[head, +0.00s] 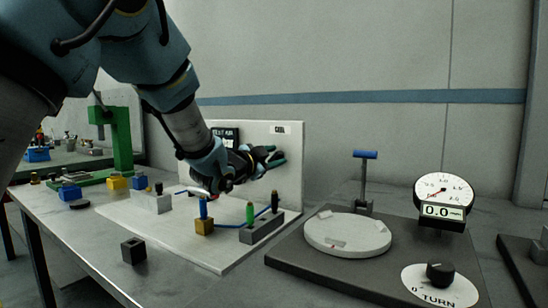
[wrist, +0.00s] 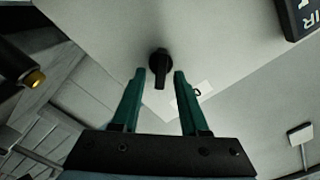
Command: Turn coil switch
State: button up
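The coil switch is a black knob (wrist: 159,60) with a short handle, mounted on the pale upright panel (wrist: 100,22). In the wrist view it sits between and just beyond the tips of my gripper (wrist: 160,76). The green fingers are apart, with a gap on both sides of the knob and nothing held. In the head view my gripper (head: 276,156) is in front of the panel (head: 291,180), below a small "COIL" label (head: 279,129). The knob cannot be made out there. A white label (wrist: 201,90) is partly hidden by a finger in the wrist view.
A dark block (head: 133,250) stands near the front edge. A round plate (head: 347,233) and a gauge (head: 443,190) are at right.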

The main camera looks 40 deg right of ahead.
jog(key=b+v, duration=0.1)
jog(key=v, duration=1)
jog(key=shift+b, duration=0.3)
